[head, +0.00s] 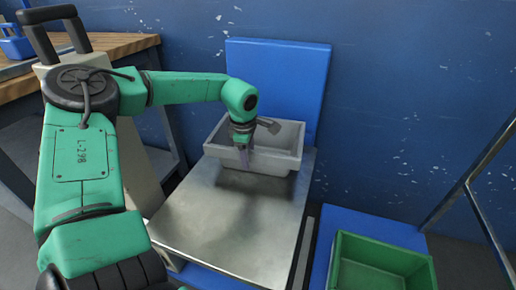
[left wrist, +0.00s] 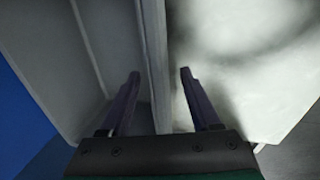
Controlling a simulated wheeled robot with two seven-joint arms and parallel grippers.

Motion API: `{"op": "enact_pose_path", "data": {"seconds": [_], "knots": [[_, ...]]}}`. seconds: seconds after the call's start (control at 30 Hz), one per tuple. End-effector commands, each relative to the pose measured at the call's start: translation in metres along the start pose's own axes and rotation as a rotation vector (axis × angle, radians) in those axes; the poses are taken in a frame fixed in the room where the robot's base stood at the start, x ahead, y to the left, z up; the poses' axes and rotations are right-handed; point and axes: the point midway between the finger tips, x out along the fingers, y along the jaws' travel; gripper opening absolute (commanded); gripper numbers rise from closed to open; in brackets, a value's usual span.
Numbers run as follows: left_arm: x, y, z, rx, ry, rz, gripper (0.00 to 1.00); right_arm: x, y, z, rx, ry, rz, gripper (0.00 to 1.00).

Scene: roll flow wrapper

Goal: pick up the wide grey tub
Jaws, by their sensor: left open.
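The wide grey tub (head: 275,148) sits at the back of a metal-topped platform (head: 225,225) in the head view. My left gripper (head: 243,158) points down at the tub's front wall, left of its middle. In the left wrist view, the tub's wall (left wrist: 154,65) runs between the two open fingers (left wrist: 160,75). One finger is on the tub's inner side and the other is over the metal top outside. I cannot tell whether either finger touches the wall. The tub looks empty where it shows. My right gripper is not in view.
A blue panel (head: 285,75) stands upright behind the tub. A green bin (head: 382,262) sits on a blue surface at lower right. A wooden workbench (head: 105,45) is at the left. The metal top in front of the tub is clear.

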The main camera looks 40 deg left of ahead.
Motion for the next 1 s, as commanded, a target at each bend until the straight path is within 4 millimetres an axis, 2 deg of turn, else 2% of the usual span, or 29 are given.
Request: {"op": "enact_pose_path", "data": {"seconds": [0.2,0.23,0.37,0.4,1.0], "knots": [[0.0018,0.0008,0.0003,0.001,-0.001,0.002,0.64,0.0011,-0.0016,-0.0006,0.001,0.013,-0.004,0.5],[0.0017,0.0008,0.0003,0.001,-0.001,0.002,0.56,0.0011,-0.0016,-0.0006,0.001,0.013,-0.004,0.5],[0.0017,0.0007,0.0003,0.001,0.0,0.002,0.06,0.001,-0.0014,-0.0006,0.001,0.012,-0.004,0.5],[0.0016,0.0007,0.0002,0.001,0.0,0.002,0.0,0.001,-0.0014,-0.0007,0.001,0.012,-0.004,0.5],[0.0015,0.0009,0.0001,0.0,0.0,0.003,0.0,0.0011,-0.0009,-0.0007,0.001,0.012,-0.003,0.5]]}}
